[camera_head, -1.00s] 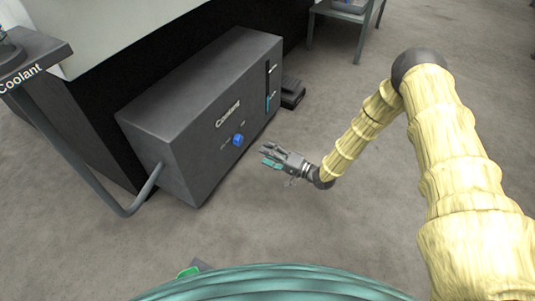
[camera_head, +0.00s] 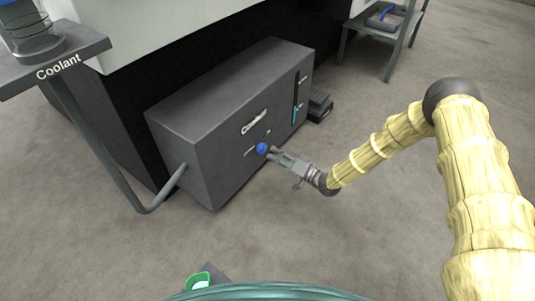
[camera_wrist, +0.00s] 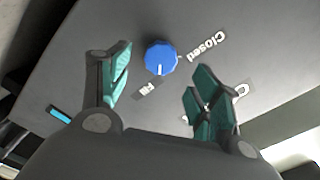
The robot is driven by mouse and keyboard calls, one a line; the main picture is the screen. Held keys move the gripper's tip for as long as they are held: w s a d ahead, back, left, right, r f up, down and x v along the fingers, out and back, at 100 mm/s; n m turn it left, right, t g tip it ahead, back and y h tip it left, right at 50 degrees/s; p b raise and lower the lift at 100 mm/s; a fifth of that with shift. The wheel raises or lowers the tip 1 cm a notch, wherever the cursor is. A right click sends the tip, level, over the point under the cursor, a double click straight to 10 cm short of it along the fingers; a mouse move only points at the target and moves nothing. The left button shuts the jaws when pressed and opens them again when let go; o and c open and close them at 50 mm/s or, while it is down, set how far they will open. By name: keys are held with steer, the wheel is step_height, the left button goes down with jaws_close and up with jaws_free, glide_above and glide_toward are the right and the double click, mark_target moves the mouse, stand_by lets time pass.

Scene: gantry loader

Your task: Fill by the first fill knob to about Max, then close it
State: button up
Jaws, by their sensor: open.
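The blue fill knob (camera_head: 262,148) is on the front face of the dark grey coolant box (camera_head: 195,125). My gripper (camera_head: 273,154) is open, with its fingertips close to the knob in the head view. In the wrist view the knob (camera_wrist: 160,57) shows between and just beyond the open teal fingers, and I see no contact. A pale mark on the knob faces the side of the "Fill" label (camera_wrist: 147,89); the "Closed" label (camera_wrist: 206,46) is at upper right. The level gauge (camera_head: 296,99) shows teal in its lower part; its markings are too small to read.
A pipe (camera_head: 110,150) runs from the box's left side up to a shelf (camera_head: 50,70) marked "Coolant". A dark block (camera_head: 319,107) sits beside the box on the right. A small table (camera_head: 385,30) stands at the back.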

mark_target(264, 150)
steer(key=shift+b+x, duration=0.95)
steer(key=shift+x, duration=1.65)
